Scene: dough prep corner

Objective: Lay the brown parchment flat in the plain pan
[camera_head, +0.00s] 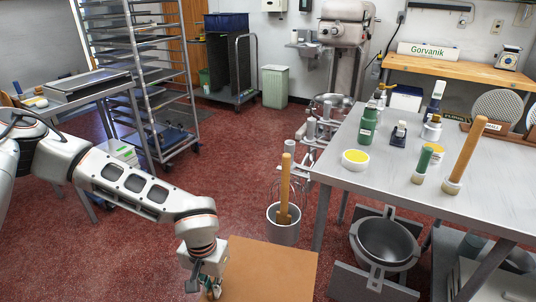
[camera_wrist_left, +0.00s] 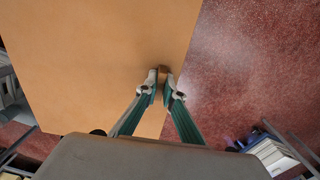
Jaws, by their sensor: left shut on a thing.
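The brown parchment (camera_head: 270,270) is a large flat tan sheet at the bottom middle of the head view, running out of the frame. It also fills much of the left wrist view (camera_wrist_left: 95,60). My left gripper (camera_head: 210,288) is shut on the sheet near one edge, and the left wrist view shows its fingertips (camera_wrist_left: 162,82) meeting there. The sheet hangs above the red floor. A shallow grey pan or tray (camera_head: 92,80) lies on the left table; I cannot tell whether it is the plain pan. My right gripper is not in view.
A steel table (camera_head: 385,190) with bottles, yellow tubs and brushes stands at right. A grey bucket (camera_head: 283,232) with utensils stands just behind the sheet. A tall rack (camera_head: 150,75) stands behind the left table. Open floor (camera_head: 225,140) lies in the middle.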

